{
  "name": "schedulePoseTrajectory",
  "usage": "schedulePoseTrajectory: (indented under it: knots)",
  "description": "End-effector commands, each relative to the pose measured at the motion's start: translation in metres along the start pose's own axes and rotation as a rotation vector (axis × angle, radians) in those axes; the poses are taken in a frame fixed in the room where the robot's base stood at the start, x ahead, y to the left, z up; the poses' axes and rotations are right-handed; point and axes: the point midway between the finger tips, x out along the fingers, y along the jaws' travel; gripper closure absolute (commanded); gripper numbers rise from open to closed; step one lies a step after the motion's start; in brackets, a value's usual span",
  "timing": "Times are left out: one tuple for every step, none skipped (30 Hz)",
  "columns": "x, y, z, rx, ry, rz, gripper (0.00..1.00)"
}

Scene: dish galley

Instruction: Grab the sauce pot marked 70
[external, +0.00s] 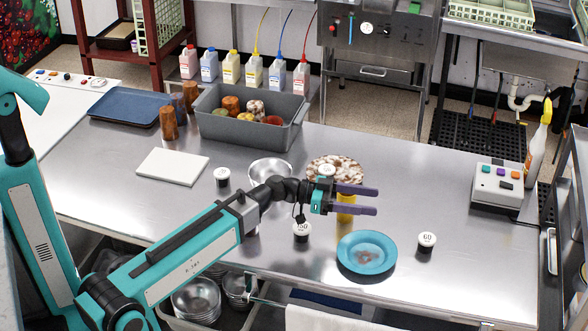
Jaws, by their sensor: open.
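Several small dark sauce pots with white marked lids stand on the steel counter. One (426,243) at the right reads 60. One (301,232) below my gripper seems to read 50 or 150. One (222,177) stands left of the metal bowl, its mark too small to read. Another white lid (327,171) shows by the mottled plate, just behind my gripper; its mark is unclear. One more seems mostly hidden behind my arm. I cannot tell which pot is marked 70. My gripper (376,200) is open and empty above the counter, its purple fingers pointing right.
A blue plate (366,253) lies near the front edge. A yellow object (345,213) stands partly behind my gripper. A metal bowl (270,168), mottled plate (348,164), white board (172,167) and grey tub (230,128) lie farther back. The counter's right part has free room.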

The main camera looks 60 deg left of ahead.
Motion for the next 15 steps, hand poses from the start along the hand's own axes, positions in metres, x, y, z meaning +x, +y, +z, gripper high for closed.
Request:
schedulePoseTrajectory:
  knots:
    - [-0.014,-0.019,-0.003,-0.014,0.003,-0.034,0.35]
    - [-0.021,-0.028,-0.005,-0.024,0.004,-0.052,0.35]
    - [-0.032,-0.041,-0.008,-0.036,0.006,-0.077,0.35]
    - [-0.039,-0.050,-0.010,-0.047,0.008,-0.095,0.35]
    - [-0.048,-0.059,-0.012,-0.056,0.010,-0.114,0.35]
    - [-0.059,-0.070,-0.015,-0.071,0.013,-0.138,0.35]
    - [-0.067,-0.079,-0.017,-0.080,0.016,-0.156,0.35]
    - [-0.076,-0.087,-0.018,-0.091,0.018,-0.174,0.35]
    - [-0.088,-0.099,-0.021,-0.103,0.021,-0.199,0.35]
    - [-0.097,-0.107,-0.023,-0.113,0.024,-0.216,0.35]
    - [-0.106,-0.115,-0.025,-0.122,0.028,-0.234,0.35]
    - [-0.119,-0.125,-0.028,-0.136,0.032,-0.258,0.35]
    - [-0.128,-0.133,-0.029,-0.145,0.035,-0.276,0.35]
    - [-0.138,-0.140,-0.031,-0.154,0.038,-0.293,0.35]
    - [-0.151,-0.150,-0.033,-0.165,0.042,-0.316,0.35]
